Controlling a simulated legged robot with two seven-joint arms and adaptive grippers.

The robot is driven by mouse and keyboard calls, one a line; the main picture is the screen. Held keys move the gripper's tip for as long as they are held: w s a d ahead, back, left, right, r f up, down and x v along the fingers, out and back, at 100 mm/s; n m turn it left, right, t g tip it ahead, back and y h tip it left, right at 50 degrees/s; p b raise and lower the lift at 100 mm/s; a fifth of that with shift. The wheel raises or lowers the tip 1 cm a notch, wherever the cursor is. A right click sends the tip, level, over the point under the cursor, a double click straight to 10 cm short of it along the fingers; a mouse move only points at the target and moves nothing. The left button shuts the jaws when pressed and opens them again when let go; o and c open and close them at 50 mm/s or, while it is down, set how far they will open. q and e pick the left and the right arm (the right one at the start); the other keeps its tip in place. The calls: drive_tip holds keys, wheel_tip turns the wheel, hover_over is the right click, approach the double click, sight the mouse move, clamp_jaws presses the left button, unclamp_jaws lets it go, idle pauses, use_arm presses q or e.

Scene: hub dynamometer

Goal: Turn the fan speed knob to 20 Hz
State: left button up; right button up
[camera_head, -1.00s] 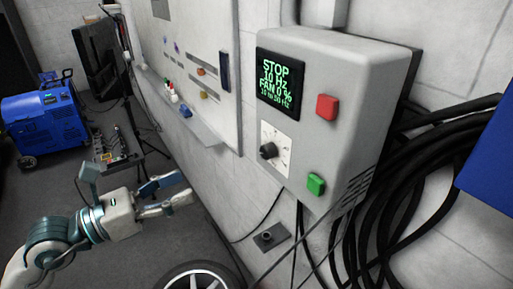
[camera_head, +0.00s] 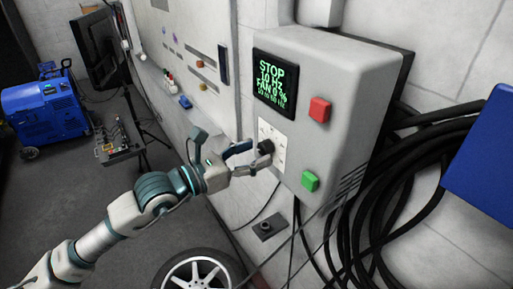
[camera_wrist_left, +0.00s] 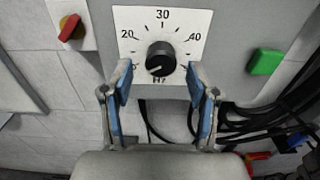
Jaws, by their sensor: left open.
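The fan speed knob (camera_head: 265,147) is black and round, on a white dial plate of the grey control box (camera_head: 335,70). In the left wrist view the knob (camera_wrist_left: 160,58) sits ahead of and between my open fingers, with its pale pointer mark toward the lower left. The dial plate (camera_wrist_left: 180,20) shows 20, 30 and 40; the lower-left number is partly hidden by a finger. My left gripper (camera_head: 255,155) is open, close to the knob; I cannot tell if it touches. The display (camera_head: 275,83) reads STOP, 10 Hz, FAN 0 %. My right gripper is not seen.
A red button (camera_head: 320,109) and a green button (camera_head: 310,181) sit on the box right of the dial. Black cables (camera_head: 400,190) hang at the right. A wheel (camera_head: 197,272) stands below, and a blue machine (camera_head: 45,110) stands at the far left.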

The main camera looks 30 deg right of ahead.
use_arm(q)
drive_tip(key=shift+d, duration=0.35)
drive_tip(key=shift+a, duration=0.1)
clamp_jaws()
